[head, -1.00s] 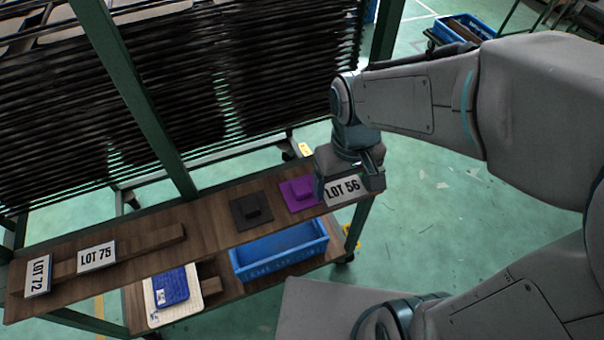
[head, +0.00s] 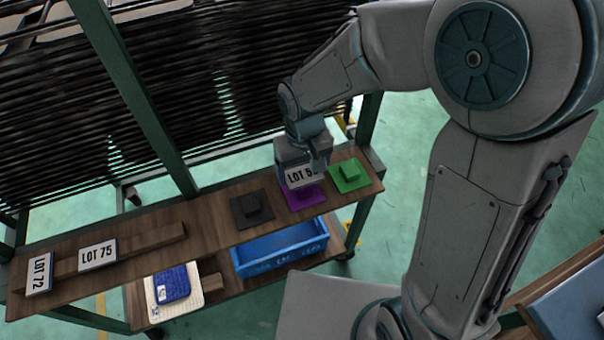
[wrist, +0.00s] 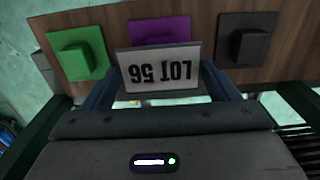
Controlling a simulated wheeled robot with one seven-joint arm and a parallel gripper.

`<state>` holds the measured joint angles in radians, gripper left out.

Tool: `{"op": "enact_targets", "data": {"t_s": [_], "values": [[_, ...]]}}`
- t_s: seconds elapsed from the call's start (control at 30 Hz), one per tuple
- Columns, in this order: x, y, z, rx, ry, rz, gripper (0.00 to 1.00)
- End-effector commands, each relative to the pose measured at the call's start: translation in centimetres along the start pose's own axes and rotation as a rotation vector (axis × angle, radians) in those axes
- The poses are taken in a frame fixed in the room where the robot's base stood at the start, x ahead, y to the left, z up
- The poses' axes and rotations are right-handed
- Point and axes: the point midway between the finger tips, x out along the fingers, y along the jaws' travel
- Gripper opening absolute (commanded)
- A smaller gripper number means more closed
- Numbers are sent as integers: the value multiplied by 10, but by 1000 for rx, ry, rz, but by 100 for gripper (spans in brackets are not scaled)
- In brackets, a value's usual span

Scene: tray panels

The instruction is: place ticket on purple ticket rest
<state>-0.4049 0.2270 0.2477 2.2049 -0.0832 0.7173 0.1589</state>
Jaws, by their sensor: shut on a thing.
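A white ticket (head: 299,175) marked LOT 56 is held in my gripper (head: 306,163), which is shut on it. In the wrist view the ticket (wrist: 160,68) appears upside down between the two fingers. The purple ticket rest (head: 304,197) is on the wooden shelf, and in the head view the ticket overlaps its far part. In the wrist view the purple rest (wrist: 158,29) shows behind the ticket, which hides part of it. I cannot tell whether the ticket touches the rest.
A green rest (head: 349,176) is right of the purple one and a black rest (head: 251,210) is left of it. LOT 75 (head: 97,255) and LOT 72 (head: 40,273) tickets are at the shelf's left. A blue bin (head: 280,247) sits below. A dark rack stands behind.

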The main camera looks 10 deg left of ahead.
Motion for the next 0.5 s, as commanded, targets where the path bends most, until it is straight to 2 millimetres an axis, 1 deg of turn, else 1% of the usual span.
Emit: {"op": "enact_targets", "data": {"t_s": [0.13,0.33,0.4,0.5], "values": [[6,-2,-4,-1,-2,1,59],[34,-1,-4,1,-5,1,59],[40,-1,-4,0,-3,1,59],[43,-1,-4,0,0,1,59]]}}
